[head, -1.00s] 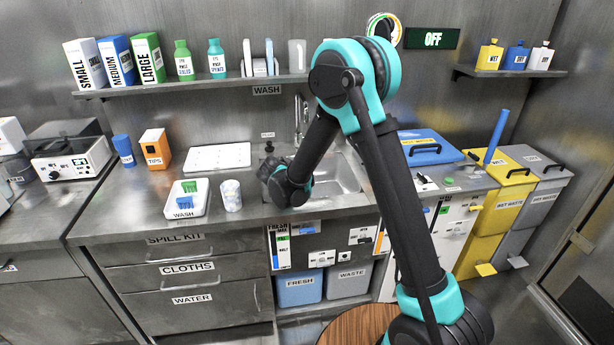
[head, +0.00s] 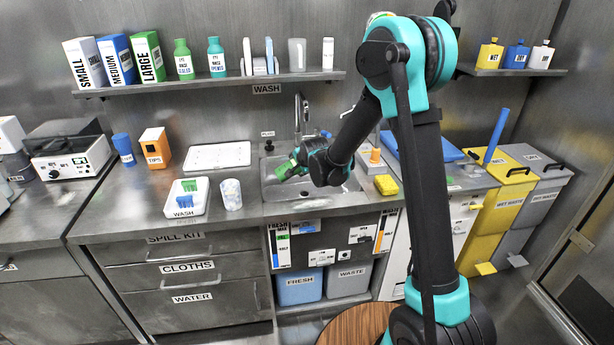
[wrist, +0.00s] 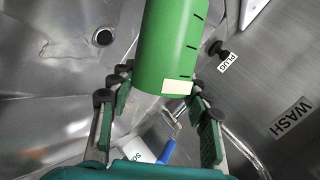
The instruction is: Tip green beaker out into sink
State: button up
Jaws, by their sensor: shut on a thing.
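My gripper (wrist: 158,100) is shut on the green beaker (wrist: 170,45), with a finger on each side of it. The beaker has black level marks and a pale label patch. In the head view the green beaker (head: 287,169) shows at the end of my arm, over the left part of the sink (head: 305,190). It looks tilted there. The sink's steel basin and round drain (wrist: 102,37) show in the wrist view. The beaker's mouth and contents cannot be made out.
The tap (head: 299,115) rises behind the sink. A white wash tray (head: 185,213) and a speckled cup (head: 231,195) stand to the left. A yellow block (head: 386,185) lies right of the sink. The shelf (head: 215,82) above carries bottles and boxes.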

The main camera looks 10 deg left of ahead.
jog(key=shift+w+d+m+y, duration=0.1)
jog(key=shift+d+m+y, duration=0.1)
jog(key=shift+m+y, duration=0.15)
jog(key=shift+w+d+r+m+y+p, duration=0.1)
jog(key=shift+w+d+m+y+p, duration=0.15)
jog(key=shift+d+y, duration=0.2)
jog(key=shift+d+g+p, duration=0.25)
jog(key=shift+g+p, duration=0.05)
jog(key=shift+g, duration=0.1)
jog(key=shift+w+d+m+y, duration=0.15)
jog(key=shift+m+y, duration=0.35)
jog(key=shift+y, duration=0.2)
jog(key=shift+d+r+m+y+p, duration=0.1)
jog(key=shift+d+m+y+p, duration=0.05)
jog(key=shift+m+y+p, duration=0.3)
jog(key=shift+w+d+g+y, duration=0.1)
jog(key=shift+g+y, duration=0.2)
jog(key=shift+y, duration=0.05)
